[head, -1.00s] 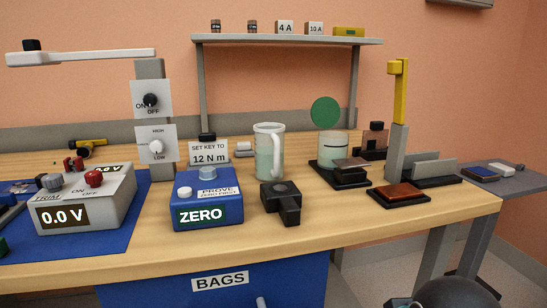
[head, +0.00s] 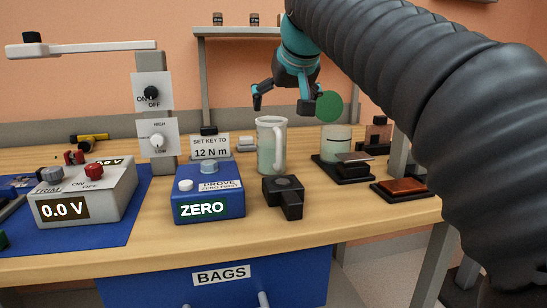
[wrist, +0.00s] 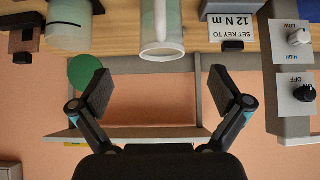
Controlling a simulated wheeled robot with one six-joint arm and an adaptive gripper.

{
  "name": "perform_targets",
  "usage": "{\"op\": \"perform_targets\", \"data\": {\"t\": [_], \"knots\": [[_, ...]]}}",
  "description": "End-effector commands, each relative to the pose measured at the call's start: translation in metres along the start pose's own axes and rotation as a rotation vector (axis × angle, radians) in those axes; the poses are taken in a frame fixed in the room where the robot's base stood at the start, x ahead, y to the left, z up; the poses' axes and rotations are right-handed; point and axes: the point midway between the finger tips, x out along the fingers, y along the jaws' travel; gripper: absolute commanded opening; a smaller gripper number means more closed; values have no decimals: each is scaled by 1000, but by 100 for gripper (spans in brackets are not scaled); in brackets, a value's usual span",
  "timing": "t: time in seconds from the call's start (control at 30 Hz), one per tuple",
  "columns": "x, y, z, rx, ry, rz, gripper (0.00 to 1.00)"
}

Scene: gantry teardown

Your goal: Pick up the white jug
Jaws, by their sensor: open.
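A blue ZERO box (head: 208,193) and a black block (head: 284,196) stand in front of the jug. A 12 N m sign (head: 210,147) is to its left. A pale green container (head: 336,143) and a green disc (head: 329,106) are to its right. A shelf (head: 230,31) is behind.

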Motion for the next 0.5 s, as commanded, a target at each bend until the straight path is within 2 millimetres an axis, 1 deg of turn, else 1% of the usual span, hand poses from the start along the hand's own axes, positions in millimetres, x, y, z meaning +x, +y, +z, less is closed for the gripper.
{"op": "perform_targets", "data": {"t": [0.03,0.1,0.17,0.23,0.5], "knots": [[1,-4,-7,-4,7,-5,100],[2,-7,-12,-7,11,-8,100],[5,-8,-14,-8,13,-9,100],[13,-9,-15,-8,13,-9,100],[61,-9,-14,-8,11,-9,100]]}}
